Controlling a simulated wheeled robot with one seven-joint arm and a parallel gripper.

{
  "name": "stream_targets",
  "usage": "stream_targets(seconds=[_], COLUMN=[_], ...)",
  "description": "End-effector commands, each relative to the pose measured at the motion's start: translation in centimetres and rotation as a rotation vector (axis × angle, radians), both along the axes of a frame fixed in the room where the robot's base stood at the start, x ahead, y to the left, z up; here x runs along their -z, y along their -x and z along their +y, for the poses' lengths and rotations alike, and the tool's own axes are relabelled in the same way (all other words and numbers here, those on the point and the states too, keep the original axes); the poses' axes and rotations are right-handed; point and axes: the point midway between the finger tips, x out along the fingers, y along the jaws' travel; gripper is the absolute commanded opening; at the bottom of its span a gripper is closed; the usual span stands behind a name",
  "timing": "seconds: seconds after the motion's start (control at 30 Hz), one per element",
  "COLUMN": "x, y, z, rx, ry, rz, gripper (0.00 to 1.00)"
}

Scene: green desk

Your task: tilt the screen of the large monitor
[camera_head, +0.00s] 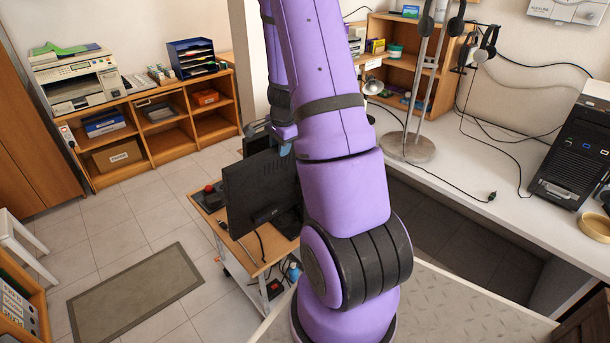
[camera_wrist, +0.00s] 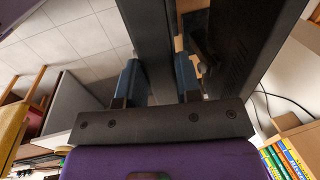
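The large black monitor (camera_head: 252,190) stands on a small wooden cart, its dark back towards the head camera and its right part partly hidden by my arm. My gripper is mostly hidden behind my arm in the head view; a bit of its blue finger (camera_head: 286,149) shows at the monitor's top edge. In the wrist view the two blue fingers of my gripper (camera_wrist: 158,62) lie on either side of a dark panel (camera_wrist: 151,35), which appears to be the monitor's edge. The panel fills the gap, so the gripper looks shut on it.
A second dark panel (camera_wrist: 252,50) is close at right in the wrist view. A white bench with a black computer tower (camera_head: 577,150) is at right. The tiled floor (camera_head: 130,215) is open at left.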

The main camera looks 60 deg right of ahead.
Motion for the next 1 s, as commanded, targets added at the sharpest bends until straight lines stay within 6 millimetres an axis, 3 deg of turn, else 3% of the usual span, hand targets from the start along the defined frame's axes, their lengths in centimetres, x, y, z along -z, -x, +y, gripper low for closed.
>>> stream_targets(seconds=[1.0], x=[-0.2], y=[-1.8], z=[-0.4], rx=[-0.002], ry=[-0.024], rz=[0.1], gripper=[0.18])
